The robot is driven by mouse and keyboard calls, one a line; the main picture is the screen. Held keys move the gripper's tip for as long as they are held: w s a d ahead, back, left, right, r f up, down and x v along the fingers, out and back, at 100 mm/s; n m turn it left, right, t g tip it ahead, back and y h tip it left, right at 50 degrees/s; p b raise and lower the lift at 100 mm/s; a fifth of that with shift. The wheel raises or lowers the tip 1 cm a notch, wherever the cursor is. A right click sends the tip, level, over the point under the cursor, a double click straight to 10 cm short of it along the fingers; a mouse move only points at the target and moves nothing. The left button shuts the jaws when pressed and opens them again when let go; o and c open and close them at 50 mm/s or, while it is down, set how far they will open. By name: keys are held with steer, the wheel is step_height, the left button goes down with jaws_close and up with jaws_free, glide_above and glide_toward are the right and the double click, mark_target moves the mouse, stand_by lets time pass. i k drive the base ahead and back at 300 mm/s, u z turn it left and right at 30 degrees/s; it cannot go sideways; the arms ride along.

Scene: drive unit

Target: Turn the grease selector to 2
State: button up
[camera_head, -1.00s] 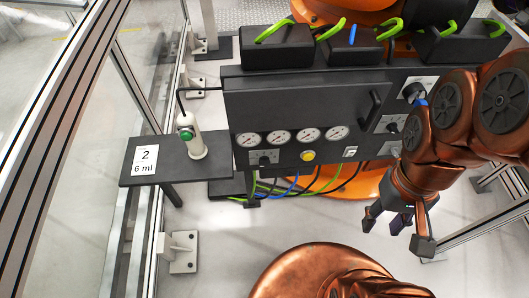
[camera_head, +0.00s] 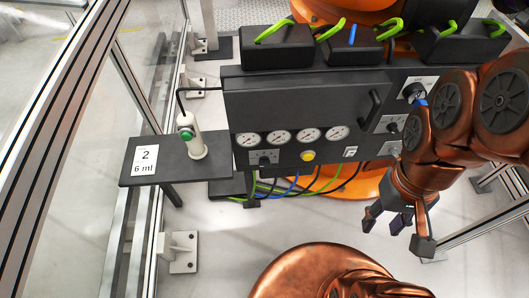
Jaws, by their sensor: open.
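A dark panel (camera_head: 292,105) carries several knobs, and their labels are too small to read, so I cannot tell which is the grease selector. One black knob (camera_head: 413,91) sits on a white plate at the upper right. A second knob (camera_head: 393,127) is below it, partly beside my arm. A third knob (camera_head: 264,159) is under the gauges at the lower left. A white card (camera_head: 145,160) reads "2" and "6 ml". My gripper (camera_head: 398,229) is open, pointing down, below and right of the panel, apart from every knob. A small dark purple part shows between its fingers.
A white dispenser with a green button (camera_head: 187,135) stands on a dark shelf (camera_head: 175,172) at the left. Several round gauges (camera_head: 308,134), a yellow button (camera_head: 308,156) and a black handle (camera_head: 371,108) are on the panel. Metal fence posts stand left and right.

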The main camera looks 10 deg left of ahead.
mark_target(263, 161)
steer(key=z, duration=0.4)
steer(key=k, duration=1)
steer(key=u, duration=2.1)
